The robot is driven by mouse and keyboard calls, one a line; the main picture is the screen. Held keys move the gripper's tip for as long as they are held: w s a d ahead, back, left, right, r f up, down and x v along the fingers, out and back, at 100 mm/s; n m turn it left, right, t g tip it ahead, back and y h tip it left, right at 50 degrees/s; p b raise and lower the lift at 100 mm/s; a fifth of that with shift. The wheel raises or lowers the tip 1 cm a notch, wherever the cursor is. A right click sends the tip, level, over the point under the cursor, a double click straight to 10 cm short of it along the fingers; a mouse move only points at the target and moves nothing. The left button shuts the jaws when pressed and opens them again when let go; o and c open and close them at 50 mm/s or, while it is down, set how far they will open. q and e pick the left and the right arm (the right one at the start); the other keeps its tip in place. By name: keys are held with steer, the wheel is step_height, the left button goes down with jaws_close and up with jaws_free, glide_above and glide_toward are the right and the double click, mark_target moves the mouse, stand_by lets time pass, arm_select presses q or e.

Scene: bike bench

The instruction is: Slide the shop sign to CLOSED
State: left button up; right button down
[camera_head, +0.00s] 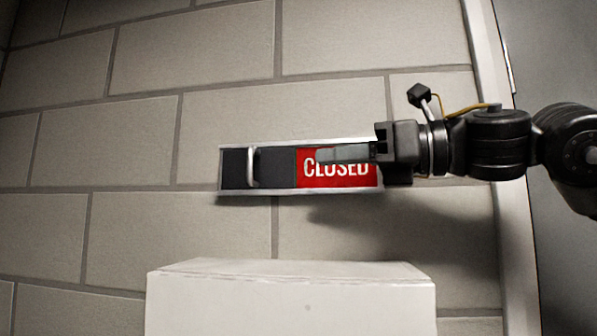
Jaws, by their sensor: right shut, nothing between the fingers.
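The shop sign (230,188) is a long, narrow metal-framed panel on the block wall. Its right part shows a red panel (310,179) with the white word CLOSED. Its left part is covered by a dark slider (279,168) with an upright pale handle (251,167). My right gripper (320,156) comes in from the right and is shut and empty. Its fingers lie in front of the red panel and hide part of the lettering. The fingertips are to the right of the handle and apart from it. My left gripper is not in view.
A white box-like block (290,300) stands below the sign, with a gap between its top and the sign. A pale door frame (510,200) and grey door (560,60) are at the right. The wall left of the sign is bare.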

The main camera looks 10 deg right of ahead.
steer(key=v, duration=0.3)
steer(key=shift+s+d+b, duration=0.15)
steer(key=shift+d+b, duration=0.2)
steer(key=shift+b, duration=0.05)
steer(key=shift+a, duration=0.1)
